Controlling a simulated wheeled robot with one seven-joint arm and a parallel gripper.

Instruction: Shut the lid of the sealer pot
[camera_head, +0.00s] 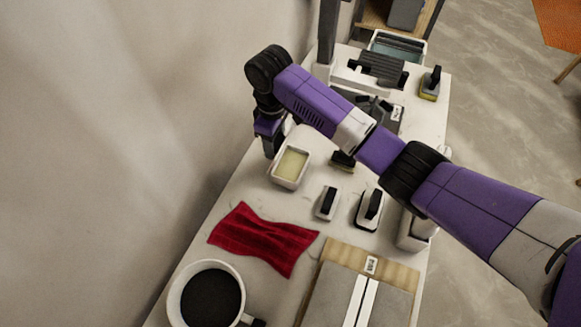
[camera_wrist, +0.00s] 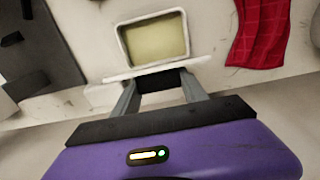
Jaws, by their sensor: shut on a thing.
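The sealer pot (camera_head: 290,167) is a small white rectangular tub on the table, open, with pale yellow content showing. It also shows in the wrist view (camera_wrist: 155,40). Its lid (camera_wrist: 155,71) shows there as a thin white slab standing edge-on along the pot's near side, with a dark block on the side facing me. My gripper (camera_wrist: 160,86) is shut on this dark part of the lid, one finger at each side. In the head view my gripper (camera_head: 272,146) is beside the pot's far left corner, and my arm partly hides it.
A red cloth (camera_head: 262,238) and a white bucket (camera_head: 207,294) with dark content lie nearer. Two black-handled tools (camera_head: 327,203) (camera_head: 369,209) stand right of the pot. A wooden board with grey tiles (camera_head: 360,298) is at the front. The wall is close on the left.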

